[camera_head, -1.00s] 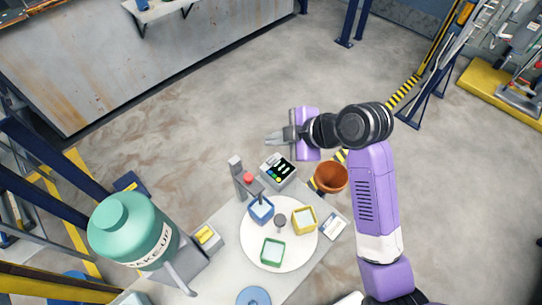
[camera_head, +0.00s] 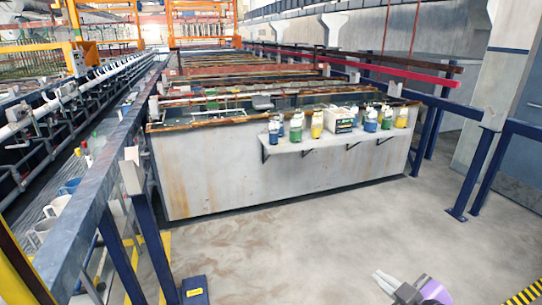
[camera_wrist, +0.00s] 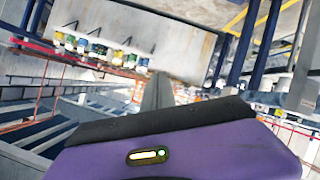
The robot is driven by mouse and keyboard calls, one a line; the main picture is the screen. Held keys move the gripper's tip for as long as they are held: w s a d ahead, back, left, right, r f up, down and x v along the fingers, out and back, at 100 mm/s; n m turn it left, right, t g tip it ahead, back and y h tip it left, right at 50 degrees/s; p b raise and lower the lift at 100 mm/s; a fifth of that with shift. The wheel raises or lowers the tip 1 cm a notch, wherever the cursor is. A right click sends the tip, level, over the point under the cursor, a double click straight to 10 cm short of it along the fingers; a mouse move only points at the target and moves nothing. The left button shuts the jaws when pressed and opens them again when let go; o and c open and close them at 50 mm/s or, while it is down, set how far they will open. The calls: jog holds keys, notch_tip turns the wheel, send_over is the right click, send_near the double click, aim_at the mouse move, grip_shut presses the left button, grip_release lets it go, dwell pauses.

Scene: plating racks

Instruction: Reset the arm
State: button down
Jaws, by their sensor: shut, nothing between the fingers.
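My gripper (camera_head: 388,281) shows at the bottom edge of the head view, with grey fingers together and part of my purple wrist behind them. Nothing is between the fingers, and they are over bare floor. In the wrist view my gripper (camera_wrist: 157,92) also shows, its grey fingers closed and pointing away past the purple housing. The rest of my arm is out of the head view.
A long rusty grey tank (camera_head: 290,165) stands ahead, with a shelf (camera_head: 330,140) of several bottles and a white box. Blue posts and a rail (camera_head: 85,215) run along the left. Concrete floor (camera_head: 300,245) in front of the tank is clear.

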jog(key=s+a+f+m+b, duration=0.1)
jog(key=s+f+m, duration=0.1)
jog(key=s, duration=1)
jog(key=s+a+f+m+t+h+b, duration=0.1)
jog(key=s+a+f+m+b, duration=0.1)
jog(key=s, duration=1.1)
jog(key=s+a+f+m+t+h+b, duration=0.1)
jog(key=s+f+m, duration=0.3)
jog(key=s, duration=0.9)
jog(key=shift+s+a+m+b, duration=0.2)
jog(key=shift+a+m+b, duration=0.1)
jog(key=shift+b, duration=0.1)
